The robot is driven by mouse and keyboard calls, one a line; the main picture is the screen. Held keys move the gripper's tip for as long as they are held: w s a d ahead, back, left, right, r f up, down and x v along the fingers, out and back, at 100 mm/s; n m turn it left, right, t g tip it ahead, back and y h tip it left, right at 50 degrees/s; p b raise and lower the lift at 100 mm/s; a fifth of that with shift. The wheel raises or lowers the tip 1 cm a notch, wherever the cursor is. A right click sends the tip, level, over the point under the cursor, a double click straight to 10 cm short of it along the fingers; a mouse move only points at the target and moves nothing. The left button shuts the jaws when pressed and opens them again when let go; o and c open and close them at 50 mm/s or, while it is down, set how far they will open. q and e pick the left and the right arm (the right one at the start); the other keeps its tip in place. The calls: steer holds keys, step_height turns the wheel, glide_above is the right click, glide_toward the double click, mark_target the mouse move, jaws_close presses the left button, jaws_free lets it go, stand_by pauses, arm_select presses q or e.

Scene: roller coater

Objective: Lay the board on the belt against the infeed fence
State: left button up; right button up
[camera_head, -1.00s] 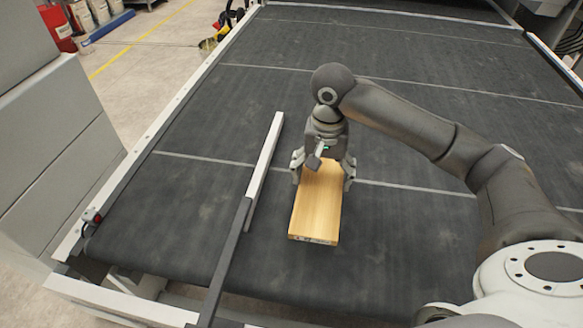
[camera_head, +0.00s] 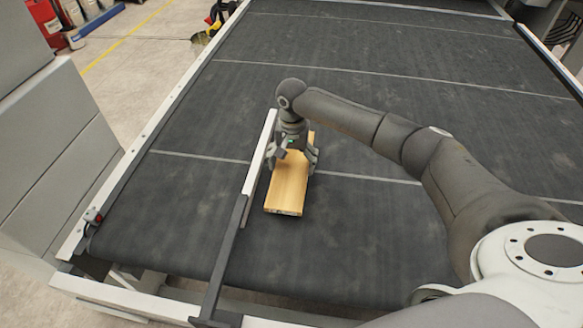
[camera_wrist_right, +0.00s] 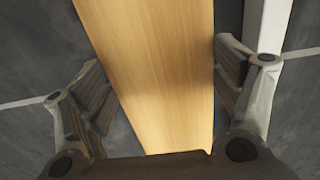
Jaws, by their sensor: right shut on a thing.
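The pale wooden board (camera_head: 286,192) lies lengthwise over the dark belt, just right of the infeed fence (camera_head: 259,155). My right gripper (camera_head: 292,165) is shut on the board, with one finger on each side of it, and hides part of its far half. In the right wrist view the board (camera_wrist_right: 160,60) runs between the fingers, and the white fence (camera_wrist_right: 267,28) stands beside it with a strip of belt between them. The board looks close to parallel with the fence. I cannot tell whether its underside touches the belt. My left gripper is not in view.
The wide belt (camera_head: 400,230) is clear to the right and beyond. A grey cabinet (camera_head: 50,130) stands outside the rail.

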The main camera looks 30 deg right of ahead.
mark_target(291, 164)
steer(key=shift+w+f, duration=0.25)
steer(key=shift+f+p, duration=0.3)
steer(key=shift+f, duration=1.25)
steer(key=shift+f, duration=0.1)
steer(key=o, duration=1.1)
steer(key=shift+s, duration=0.1)
step_height(291, 164, up, 12)
steer(key=shift+f+b, duration=0.15)
steer(key=shift+b, duration=1.05)
steer(key=shift+r, duration=0.3)
